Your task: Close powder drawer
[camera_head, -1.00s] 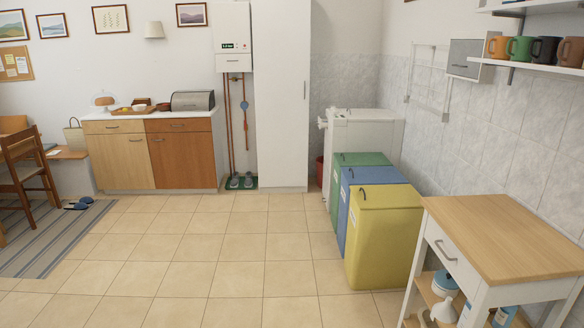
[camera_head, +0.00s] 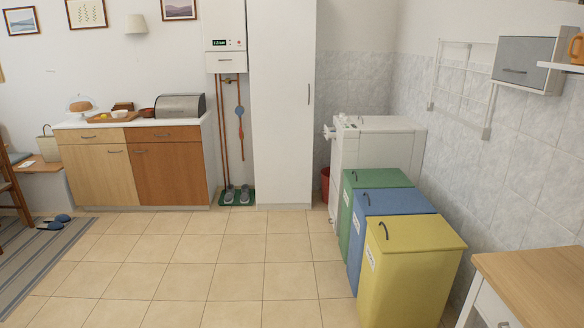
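A white appliance (camera_head: 385,138), which looks like a washing machine, stands against the right wall behind the bins, its front facing left. A small white part (camera_head: 329,132) sticks out from the top of its front. It looks like the powder drawer pulled out, but it is too small to be sure. The lower front of the appliance is seen at a steep angle and partly hidden by the bins. Neither of my grippers is in view.
Green (camera_head: 376,179), blue (camera_head: 398,202) and yellow (camera_head: 415,236) bins stand in a row before the appliance. A wooden-topped cart (camera_head: 535,285) is at lower right. A red bucket (camera_head: 325,184) stands beside the tall white cabinet (camera_head: 282,110). The tiled floor (camera_head: 235,265) ahead is clear.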

